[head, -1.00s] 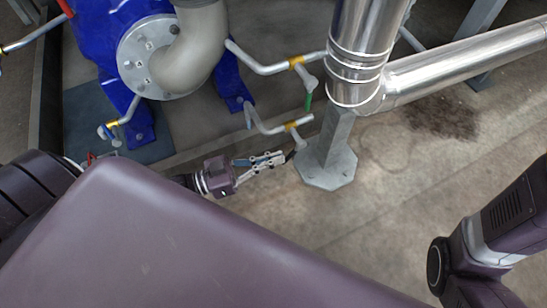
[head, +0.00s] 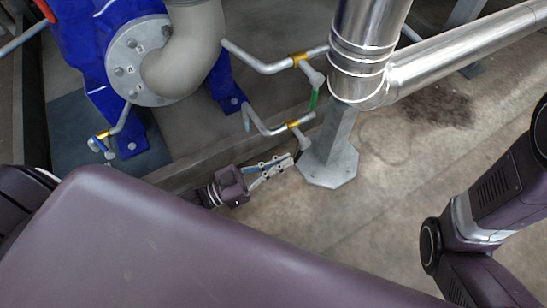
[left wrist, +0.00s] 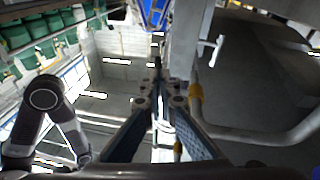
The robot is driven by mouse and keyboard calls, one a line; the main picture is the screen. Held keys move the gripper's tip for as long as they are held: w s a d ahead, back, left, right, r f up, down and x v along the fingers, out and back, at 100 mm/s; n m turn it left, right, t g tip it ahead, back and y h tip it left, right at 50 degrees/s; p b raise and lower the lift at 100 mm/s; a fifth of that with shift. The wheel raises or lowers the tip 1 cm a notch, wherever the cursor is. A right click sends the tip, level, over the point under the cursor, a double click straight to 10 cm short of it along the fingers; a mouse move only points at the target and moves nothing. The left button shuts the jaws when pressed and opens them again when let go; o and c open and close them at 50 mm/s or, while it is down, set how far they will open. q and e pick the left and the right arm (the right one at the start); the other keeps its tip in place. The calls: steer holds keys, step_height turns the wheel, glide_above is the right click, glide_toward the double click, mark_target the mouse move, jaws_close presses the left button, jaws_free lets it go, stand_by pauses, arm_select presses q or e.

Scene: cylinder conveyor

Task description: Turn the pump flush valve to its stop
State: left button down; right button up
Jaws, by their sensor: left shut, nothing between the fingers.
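The blue pump (head: 88,50) with its grey elbow pipe (head: 190,55) stands at the upper left of the head view. Two thin grey pipes with yellow bands run to its right. The upper one has a green part (head: 315,99); the lower one (head: 268,128) ends in a grey fitting (head: 303,141) with a short dark part below it. I cannot tell which is the flush valve. My left gripper (head: 291,158) is shut and empty, its tips close to that dark part; contact is unclear. The left wrist view shows its fingers (left wrist: 158,80) beside a yellow-banded pipe (left wrist: 195,95). My right gripper is out of view.
A shiny metal pipe (head: 450,62) and its grey support post (head: 332,150) stand right of my left gripper. A low kerb (head: 215,158) runs beside the pump. Open concrete floor (head: 400,190) lies to the right.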

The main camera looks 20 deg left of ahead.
arm_select(q)
steer(key=shift+w+d+f, duration=0.75)
steer(key=shift+w+f, duration=0.1)
steer(key=shift+w, duration=0.05)
stand_by(0.3)
steer(key=v, duration=1.2)
steer(key=shift+r, duration=0.1)
